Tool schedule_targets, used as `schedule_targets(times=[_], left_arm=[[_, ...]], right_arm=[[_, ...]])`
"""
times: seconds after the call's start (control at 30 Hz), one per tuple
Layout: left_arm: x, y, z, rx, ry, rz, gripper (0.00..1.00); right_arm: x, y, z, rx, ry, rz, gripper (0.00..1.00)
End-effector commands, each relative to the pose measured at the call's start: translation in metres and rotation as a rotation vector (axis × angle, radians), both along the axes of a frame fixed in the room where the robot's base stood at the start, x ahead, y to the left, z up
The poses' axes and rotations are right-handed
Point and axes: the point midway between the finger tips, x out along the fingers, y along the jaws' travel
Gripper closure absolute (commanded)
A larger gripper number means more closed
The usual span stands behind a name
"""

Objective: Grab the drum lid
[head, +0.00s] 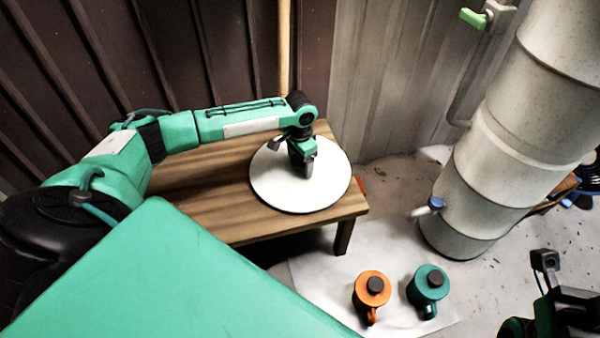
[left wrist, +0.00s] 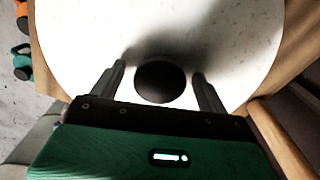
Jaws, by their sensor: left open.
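The drum lid (head: 325,188) is a round white disc lying flat on a wooden bench. It fills much of the left wrist view (left wrist: 90,40), with a dark round knob (left wrist: 160,82) at its middle. My left gripper (head: 304,172) is over the lid, pointing down. In the left wrist view its two fingers (left wrist: 160,85) are apart, one on each side of the knob; I cannot tell whether they touch it. The head view hides the knob behind the gripper. Part of my right arm shows at the lower right of the head view, its fingers not clear.
The wooden bench (head: 215,190) stands against dark and grey panel walls. A tall cream drum column (head: 510,150) with valves stands at the right. An orange jug (head: 368,287) and a teal jug (head: 428,285) stand on a pale floor sheet. A wooden pole (head: 284,50) rises behind the bench.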

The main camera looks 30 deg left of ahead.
Motion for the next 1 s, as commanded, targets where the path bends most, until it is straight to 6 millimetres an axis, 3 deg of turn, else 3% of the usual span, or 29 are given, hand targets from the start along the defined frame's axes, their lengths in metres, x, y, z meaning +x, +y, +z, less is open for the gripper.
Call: schedule_targets(times=[0.2, 0.23, 0.57, 1.0], left_arm=[[0.0, 0.0, 0.0, 0.0, -0.001, 0.0, 0.23], [0.0, 0.0, 0.0, 0.0, -0.001, 0.0, 0.27], [0.0, 0.0, 0.0, 0.0, -0.001, 0.0, 0.91], [0.001, 0.0, 0.014, -0.001, -0.004, 0.0, 0.91]], right_arm=[[0.0, 0.0, 0.001, 0.0, 0.0, 0.0, 0.64], [0.0, 0.0, 0.001, 0.0, 0.0, 0.0, 0.64], [0.0, 0.0, 0.0, 0.001, 0.001, 0.0, 0.64], [0.0, 0.0, 0.005, 0.001, 0.003, 0.001, 0.64]])
